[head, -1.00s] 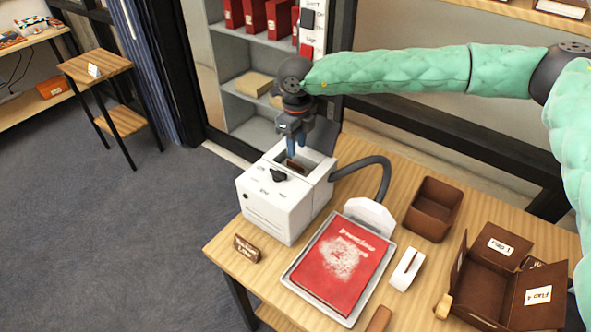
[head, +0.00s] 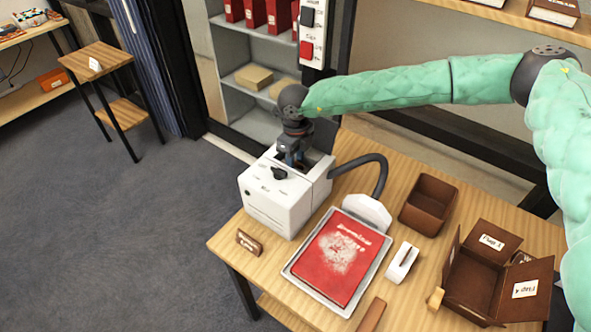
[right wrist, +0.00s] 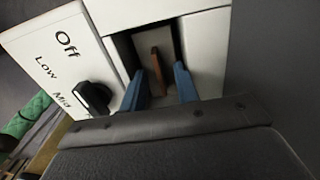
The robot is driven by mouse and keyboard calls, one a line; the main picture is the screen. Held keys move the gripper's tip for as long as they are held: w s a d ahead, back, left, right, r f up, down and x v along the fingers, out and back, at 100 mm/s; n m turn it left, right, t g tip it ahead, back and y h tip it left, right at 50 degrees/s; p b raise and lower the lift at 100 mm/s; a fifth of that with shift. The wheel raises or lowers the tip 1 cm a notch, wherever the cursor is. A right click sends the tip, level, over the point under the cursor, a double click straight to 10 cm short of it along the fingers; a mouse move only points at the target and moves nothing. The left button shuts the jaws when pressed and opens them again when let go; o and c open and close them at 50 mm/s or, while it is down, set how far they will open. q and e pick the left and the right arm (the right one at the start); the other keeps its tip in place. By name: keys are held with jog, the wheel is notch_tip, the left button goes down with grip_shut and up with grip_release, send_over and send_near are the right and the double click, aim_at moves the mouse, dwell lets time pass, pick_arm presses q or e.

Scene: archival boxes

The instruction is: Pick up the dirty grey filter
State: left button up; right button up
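The white machine (head: 272,208) with a hose stands at the left end of the table. In the right wrist view its open slot (right wrist: 196,55) holds an upright brown strip (right wrist: 157,68). My right gripper (head: 297,160) points down into the slot. In the right wrist view its two blue fingers (right wrist: 160,86) are apart, one on each side of the strip, with gaps visible. My left gripper is not in view.
A dial (right wrist: 93,98) marked Off, Low, Mid sits beside the slot. On the table (head: 225,246) are a red book (head: 343,262) on a tray, a brown bin (head: 428,204), a flapped box (head: 490,280) and a white tool (head: 401,263). Shelves stand behind.

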jog(key=shift+f, duration=0.1)
grip_shut()
dwell(0.3)
